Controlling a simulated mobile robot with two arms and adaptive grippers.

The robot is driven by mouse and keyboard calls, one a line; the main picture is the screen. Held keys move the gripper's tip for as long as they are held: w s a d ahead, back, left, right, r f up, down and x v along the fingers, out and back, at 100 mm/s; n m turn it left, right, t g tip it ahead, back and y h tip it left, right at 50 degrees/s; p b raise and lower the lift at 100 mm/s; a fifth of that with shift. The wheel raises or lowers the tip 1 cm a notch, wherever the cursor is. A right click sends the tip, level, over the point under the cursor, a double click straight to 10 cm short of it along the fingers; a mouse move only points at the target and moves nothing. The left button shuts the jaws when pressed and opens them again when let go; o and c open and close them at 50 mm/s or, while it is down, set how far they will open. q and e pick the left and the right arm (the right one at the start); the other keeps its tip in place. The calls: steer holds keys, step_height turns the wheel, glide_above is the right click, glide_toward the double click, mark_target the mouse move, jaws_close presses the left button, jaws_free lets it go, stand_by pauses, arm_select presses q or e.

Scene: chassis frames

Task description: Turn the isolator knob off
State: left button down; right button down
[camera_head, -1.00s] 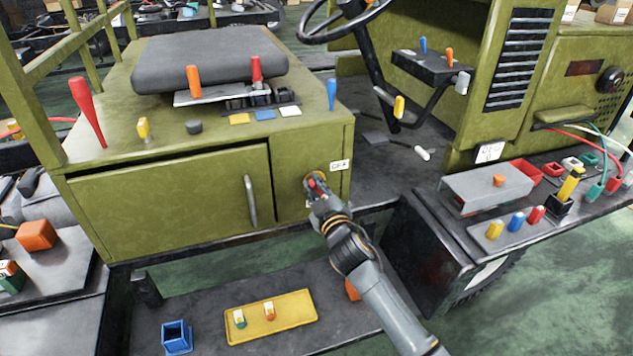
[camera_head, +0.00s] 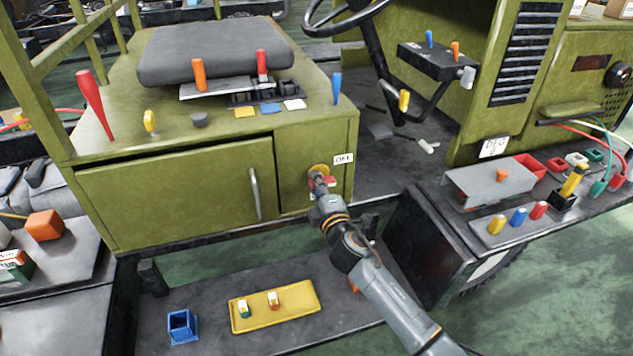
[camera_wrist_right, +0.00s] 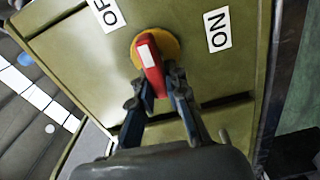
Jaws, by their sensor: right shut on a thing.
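The isolator knob (camera_head: 318,171) is a red handle on a yellow disc, on the green cabinet front right of the door. In the right wrist view the red handle (camera_wrist_right: 149,55) has a white stripe and points between the OFF label (camera_wrist_right: 108,12) and the ON label (camera_wrist_right: 218,30). My left gripper is not in view.
The cabinet door (camera_head: 180,195) with its grey handle (camera_head: 255,193) is left of the knob. Below lies a black step with a yellow tray (camera_head: 275,306) and a blue bin (camera_head: 182,326). A grey cover (camera_head: 488,186) and several coloured parts stand on the right ledge.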

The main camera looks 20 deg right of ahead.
steer(key=shift+f+n, duration=0.15)
steer(key=shift+n, duration=0.35)
steer(key=c, duration=1.3)
jaws_free()
steer(key=s, duration=1.2)
steer(key=shift+d, duration=0.15)
